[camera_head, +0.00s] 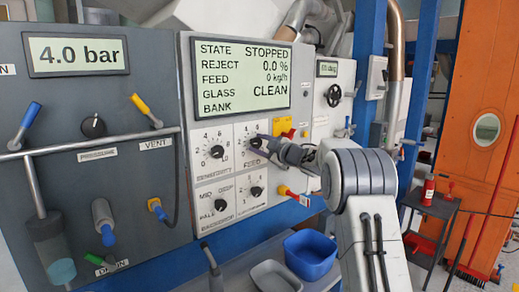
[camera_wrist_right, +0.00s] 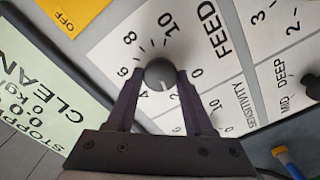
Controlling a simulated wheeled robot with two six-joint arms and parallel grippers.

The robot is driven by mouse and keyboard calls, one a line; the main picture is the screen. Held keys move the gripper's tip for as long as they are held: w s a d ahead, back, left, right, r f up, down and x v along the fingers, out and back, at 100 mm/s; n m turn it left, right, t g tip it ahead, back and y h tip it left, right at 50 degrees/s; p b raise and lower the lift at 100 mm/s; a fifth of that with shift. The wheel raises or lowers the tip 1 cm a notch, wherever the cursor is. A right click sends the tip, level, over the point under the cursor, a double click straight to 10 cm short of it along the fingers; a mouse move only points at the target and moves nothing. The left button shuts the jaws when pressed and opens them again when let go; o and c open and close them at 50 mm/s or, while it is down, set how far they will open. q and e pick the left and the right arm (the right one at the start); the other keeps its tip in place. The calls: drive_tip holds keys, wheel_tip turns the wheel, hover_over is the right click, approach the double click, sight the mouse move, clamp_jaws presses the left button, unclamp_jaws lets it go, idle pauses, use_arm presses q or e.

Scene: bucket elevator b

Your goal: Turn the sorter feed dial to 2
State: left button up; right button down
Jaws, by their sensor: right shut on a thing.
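The sorter feed dial (camera_wrist_right: 160,74) is a round dark knob on a white plate marked FEED, with a scale from 0 to 10. In the wrist view its pale mark points down, roughly toward the 2, which is partly hidden by the gripper. My right gripper (camera_wrist_right: 161,80) is shut on the knob, one finger on each side. In the head view the right gripper (camera_head: 262,145) reaches the FEED plate (camera_head: 246,131) from the right and covers most of the knob. My left gripper is not in view.
The sensitivity dial (camera_head: 216,151) is just left of the feed dial, with more knobs below. The screen (camera_head: 240,72) above reads feed 0 kg/h and STOPPED. A yellow OFF plate (camera_head: 283,130) with a red handle is close on the right. A blue bin (camera_head: 310,252) stands below.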

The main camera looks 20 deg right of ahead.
drive_tip(key=shift+n, duration=0.4)
drive_tip(key=shift+c, duration=1.6)
unclamp_jaws()
drive_tip(key=b+v, duration=0.3)
drive_tip(key=v, duration=0.7)
drive_tip(key=shift+s, duration=0.2)
